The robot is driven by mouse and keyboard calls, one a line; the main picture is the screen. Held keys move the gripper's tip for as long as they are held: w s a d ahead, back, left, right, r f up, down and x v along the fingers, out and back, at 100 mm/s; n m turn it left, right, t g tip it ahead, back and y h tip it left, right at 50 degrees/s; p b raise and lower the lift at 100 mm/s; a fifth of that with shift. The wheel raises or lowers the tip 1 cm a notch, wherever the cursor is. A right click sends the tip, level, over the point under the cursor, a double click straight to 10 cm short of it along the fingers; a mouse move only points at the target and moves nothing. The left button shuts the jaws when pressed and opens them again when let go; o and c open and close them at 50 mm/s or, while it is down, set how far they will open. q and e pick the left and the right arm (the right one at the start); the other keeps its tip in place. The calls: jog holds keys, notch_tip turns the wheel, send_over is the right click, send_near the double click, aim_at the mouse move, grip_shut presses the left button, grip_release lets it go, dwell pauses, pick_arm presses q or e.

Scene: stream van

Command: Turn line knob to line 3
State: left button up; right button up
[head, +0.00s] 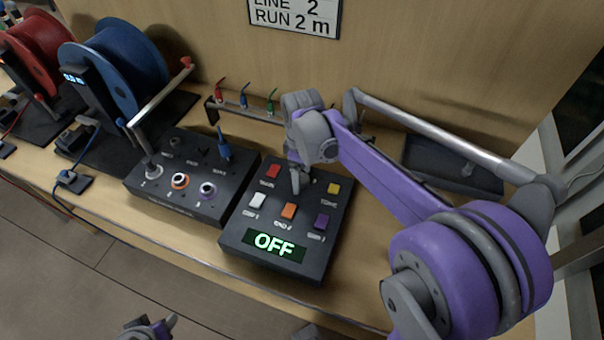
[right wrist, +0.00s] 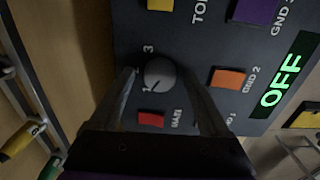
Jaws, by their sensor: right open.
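The line knob (right wrist: 160,73) is a round grey dial on the dark tester box (head: 232,238). The digits 3 and 1 show beside it in the right wrist view; which one it points at is too unclear to tell. My right gripper (head: 298,180) is open above the box, and hides the knob in the head view. In the right wrist view its fingers stand on either side of the knob, with no clear contact. Part of what looks like my left gripper (head: 150,328) shows at the bottom edge of the head view, away from the box.
The box has coloured buttons and a green OFF display (head: 274,246). A second dark box with sockets (head: 150,192) stands close on its left. A rack of coloured probes (head: 245,108) is behind. Blue (head: 130,65) and red (head: 40,50) reels stand at left. A wall sign (head: 295,15) reads LINE 2, RUN 2 m.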

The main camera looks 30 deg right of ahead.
grip_shut()
jog(key=shift+m, duration=0.4)
jog(key=m, duration=0.5)
jog(key=shift+m, duration=0.3)
jog(key=m, duration=1.1)
jog(key=shift+m+p, duration=0.3)
jog(key=shift+m, duration=0.1)
jog(key=m, duration=0.5)
jog(key=shift+m, duration=0.4)
